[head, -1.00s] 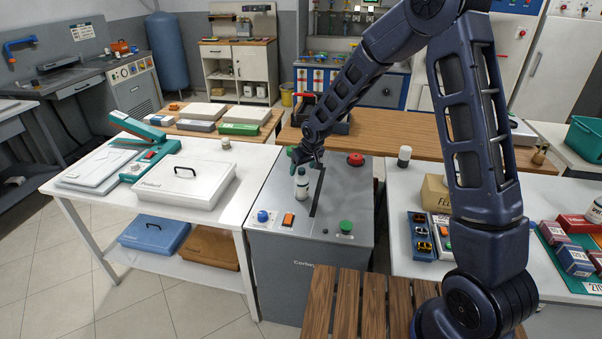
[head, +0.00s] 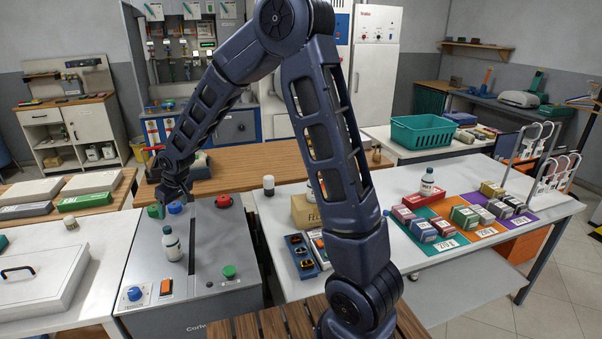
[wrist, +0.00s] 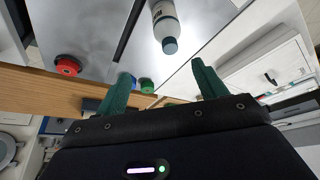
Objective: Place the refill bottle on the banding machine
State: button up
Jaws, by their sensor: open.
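A white bottle with a grey-green cap and a dark label band (head: 172,245) stands upright on the grey steel top of the banding machine (head: 222,262), left of its dark slot. My gripper (head: 174,203) is behind the bottle, above the machine's far edge, apart from it. In the wrist view the open green fingers (wrist: 160,88) have nothing between them. The bottle (wrist: 165,20) shows beyond them, cap toward me. A similar bottle (head: 427,183) stands on the right-hand table.
The machine top carries a red button (head: 223,201), a green button (head: 229,271), a blue knob (head: 134,293) and an orange switch (head: 166,287). A white case (head: 45,285) lies on the left table. Small boxes and a teal basket (head: 432,131) are at right.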

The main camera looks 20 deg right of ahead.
jog(key=s+d+r+m+h, duration=0.1)
jog(key=s+d+r, duration=0.1)
jog(key=d+r, duration=0.45)
jog(key=s+d+r+m+t, duration=0.1)
jog(key=d+r+m, duration=0.15)
jog(key=d, duration=0.75)
jog(key=s+d+r+m+h, duration=0.1)
jog(key=s+d+r, duration=0.1)
jog(key=d+r, duration=0.45)
jog(key=s+d+r+m, duration=0.1)
jog(key=s+d+m, duration=0.1)
jog(key=s+d, duration=0.7)
jog(key=s+d+r+m+h, duration=0.1)
jog(key=s+d+r+m, duration=0.1)
jog(key=s+d, duration=0.8)
jog(key=shift+s+d, duration=0.15)
jog(key=shift+s, duration=0.2)
